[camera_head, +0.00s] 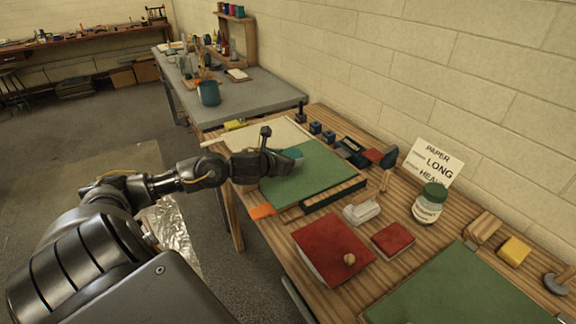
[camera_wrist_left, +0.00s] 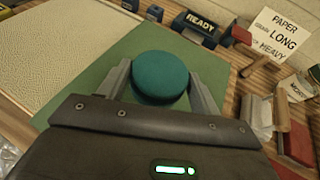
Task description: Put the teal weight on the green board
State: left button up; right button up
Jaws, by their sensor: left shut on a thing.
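The teal weight (camera_wrist_left: 160,75) is a round disc held between the two fingers of my left gripper (camera_wrist_left: 161,84) in the left wrist view. In the head view my left gripper (camera_head: 287,161) reaches in from the left, over the green board (camera_head: 318,181), and a bit of the teal weight (camera_head: 294,153) shows at its fingers. The green board (camera_wrist_left: 112,50) lies behind and below the weight in the wrist view. I cannot tell whether the weight touches the board. My right gripper is not in view.
A second green sheet (camera_head: 455,292) lies at the lower right. A red board (camera_head: 325,245), a smaller red block (camera_head: 393,240), a jar (camera_head: 428,205) and a paper sign (camera_head: 436,162) stand on the wooden table. Small dark blocks (camera_head: 352,148) line the board's far side.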

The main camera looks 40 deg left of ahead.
pick_arm(q)
notch_tip(320, 180, down, 3)
jog(key=shift+w+r+p, duration=0.1)
jog(key=shift+p, duration=0.25)
jog(key=shift+f, duration=0.25)
jog(key=o, duration=1.6)
